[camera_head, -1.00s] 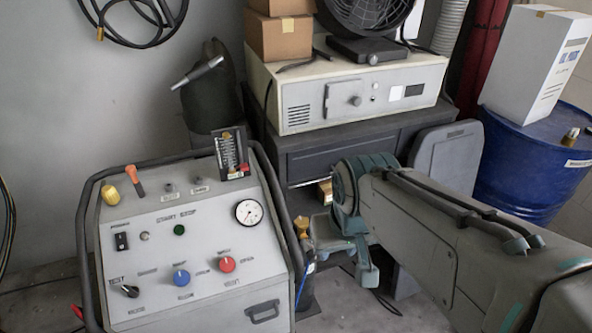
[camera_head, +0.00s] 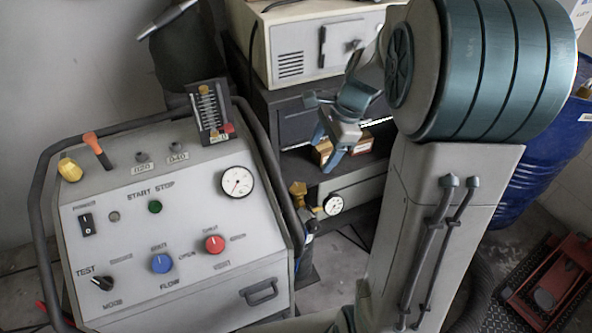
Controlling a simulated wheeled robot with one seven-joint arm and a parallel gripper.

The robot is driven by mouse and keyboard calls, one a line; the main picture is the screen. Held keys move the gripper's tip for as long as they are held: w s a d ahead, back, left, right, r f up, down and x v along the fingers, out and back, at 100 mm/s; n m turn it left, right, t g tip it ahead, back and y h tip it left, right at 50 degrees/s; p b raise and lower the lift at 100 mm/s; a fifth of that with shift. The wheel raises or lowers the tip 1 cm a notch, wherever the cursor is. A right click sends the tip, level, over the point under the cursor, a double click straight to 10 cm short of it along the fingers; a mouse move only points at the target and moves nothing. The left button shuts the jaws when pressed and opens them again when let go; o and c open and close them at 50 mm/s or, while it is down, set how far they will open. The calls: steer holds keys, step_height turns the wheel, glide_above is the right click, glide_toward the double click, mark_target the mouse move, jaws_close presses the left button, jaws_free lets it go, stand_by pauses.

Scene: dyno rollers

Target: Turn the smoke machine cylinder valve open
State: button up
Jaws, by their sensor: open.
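The smoke machine (camera_head: 180,215) is a grey sloped panel with knobs and a gauge, in the left half of the head view. A brass valve (camera_head: 299,190) stands just right of the panel's frame, on top of a dark narrow cylinder (camera_head: 305,262) that is mostly hidden. I cannot tell how far the valve is turned. My gripper (camera_head: 328,151) is open, with its teal fingers pointing down.
A dark cabinet (camera_head: 285,108) carrying a white box unit (camera_head: 310,50) stands behind the gripper. A small cardboard box (camera_head: 356,143) sits on its shelf. A small round gauge (camera_head: 333,205) is right of the valve. A blue drum (camera_head: 515,190) and red jack (camera_head: 550,285) are at right.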

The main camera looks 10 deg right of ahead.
step_height(320, 180, down, 3)
steer(key=w+d+m, duration=0.1)
steer(key=w+m, duration=0.2)
steer(key=b, duration=0.3)
glide_toward(299, 188)
steer(key=shift+y, duration=0.4)
steer(key=x, duration=0.7)
steer(key=shift+w+d+f, duration=0.1)
steer(key=shift+d+f, duration=0.1)
steer(key=shift+f, duration=0.3)
steer(key=shift+p, duration=0.3)
steer(key=c, duration=1)
